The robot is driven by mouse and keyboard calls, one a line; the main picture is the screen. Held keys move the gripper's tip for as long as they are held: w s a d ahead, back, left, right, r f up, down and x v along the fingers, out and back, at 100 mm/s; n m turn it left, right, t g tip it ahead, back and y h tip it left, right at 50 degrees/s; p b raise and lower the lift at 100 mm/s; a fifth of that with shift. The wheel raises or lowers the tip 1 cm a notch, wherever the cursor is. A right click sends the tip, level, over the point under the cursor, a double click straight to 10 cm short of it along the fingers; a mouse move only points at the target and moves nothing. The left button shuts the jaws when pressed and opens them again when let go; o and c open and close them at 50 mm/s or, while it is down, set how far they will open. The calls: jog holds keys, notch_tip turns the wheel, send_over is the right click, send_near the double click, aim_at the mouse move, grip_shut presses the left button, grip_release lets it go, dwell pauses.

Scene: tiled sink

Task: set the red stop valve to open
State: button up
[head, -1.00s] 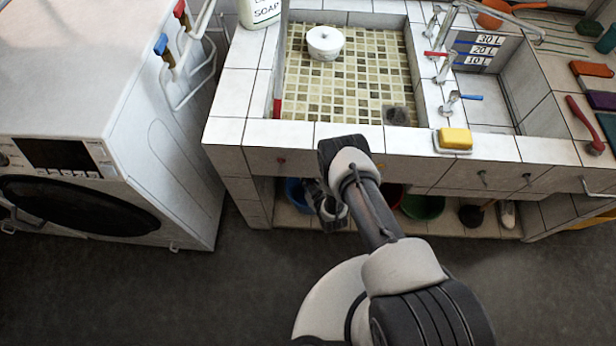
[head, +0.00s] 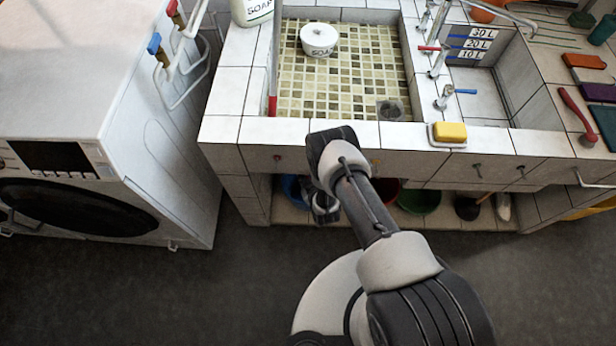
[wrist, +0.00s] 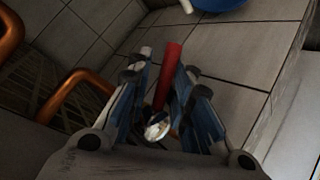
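In the wrist view a red lever handle (wrist: 169,72) on a shiny metal valve body (wrist: 157,130) lies between the fingers of my gripper (wrist: 164,70). The handle points away from me, toward the tiled wall. The fingers are apart, one on each side of the handle; the right fingertip looks close to it, and I cannot tell whether it touches. In the head view my gripper (head: 324,208) is low at the opening under the sink counter, partly hidden by my arm. The red stop valve is hidden there.
Copper pipes (wrist: 75,95) run close on the left in the wrist view. A blue basin (wrist: 220,4) lies beyond. In the head view, the counter front (head: 232,160) is above my gripper, and a green basin (head: 420,200) stands on the lower shelf.

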jog(key=shift+o, duration=0.8)
jog(key=v, duration=1.2)
jog(key=shift+c, duration=0.2)
